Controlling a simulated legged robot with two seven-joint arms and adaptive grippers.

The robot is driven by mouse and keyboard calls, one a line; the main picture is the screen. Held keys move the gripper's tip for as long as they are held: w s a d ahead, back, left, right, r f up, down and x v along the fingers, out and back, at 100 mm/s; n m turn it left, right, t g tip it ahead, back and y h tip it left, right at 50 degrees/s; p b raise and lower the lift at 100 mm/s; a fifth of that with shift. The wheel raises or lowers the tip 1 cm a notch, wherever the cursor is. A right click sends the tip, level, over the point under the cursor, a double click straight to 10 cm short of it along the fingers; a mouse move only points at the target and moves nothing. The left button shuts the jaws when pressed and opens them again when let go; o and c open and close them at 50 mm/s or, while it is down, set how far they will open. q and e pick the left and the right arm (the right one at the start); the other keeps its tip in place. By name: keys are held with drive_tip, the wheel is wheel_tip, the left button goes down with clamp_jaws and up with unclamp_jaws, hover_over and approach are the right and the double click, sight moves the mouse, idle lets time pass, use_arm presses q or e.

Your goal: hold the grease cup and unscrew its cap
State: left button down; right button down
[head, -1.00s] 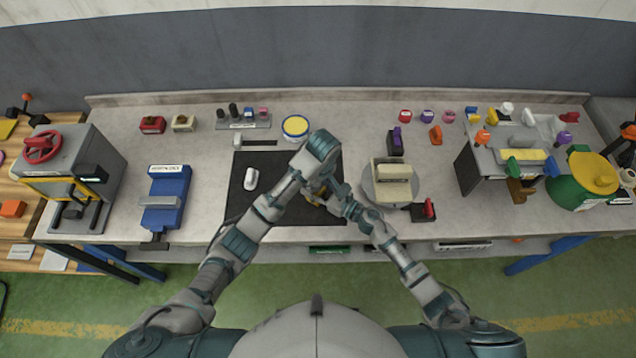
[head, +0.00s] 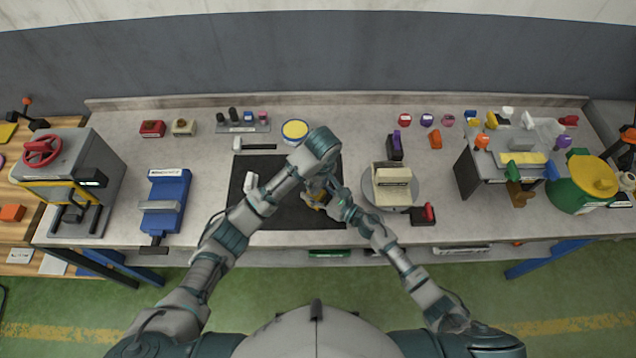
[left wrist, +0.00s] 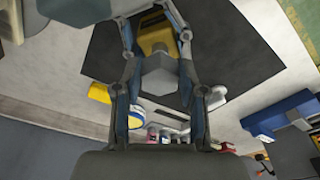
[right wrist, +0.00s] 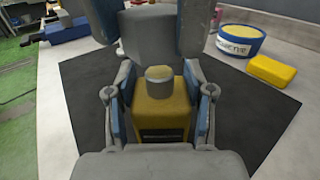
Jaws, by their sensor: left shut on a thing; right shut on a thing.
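The grease cup has a yellow body (right wrist: 162,118) with a short grey cylinder on it, and a grey block-shaped cap (left wrist: 158,80). My right gripper (right wrist: 160,112) is shut on the yellow body, one finger on each side in the right wrist view. My left gripper (left wrist: 158,60) meets it from the opposite side, shut on the grey cap, which lies between its fingers. The yellow body also shows beyond the cap in the left wrist view (left wrist: 155,38). In the head view both grippers meet above the black mat (head: 285,210), and my left wrist hides most of the cup.
A white object (head: 250,182) lies on the mat's left. A blue tub with a yellow top (head: 295,130) stands behind it. A turntable with a cream block (head: 392,185) stands close on the right. A blue fixture (head: 167,200) is at left. Bare bench lies between fixture and mat.

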use_arm(q)
drive_tip(key=shift+r, duration=2.1)
use_arm(e)
drive_tip(key=shift+c, duration=1.7)
unclamp_jaws()
drive_tip(key=v, duration=1.2)
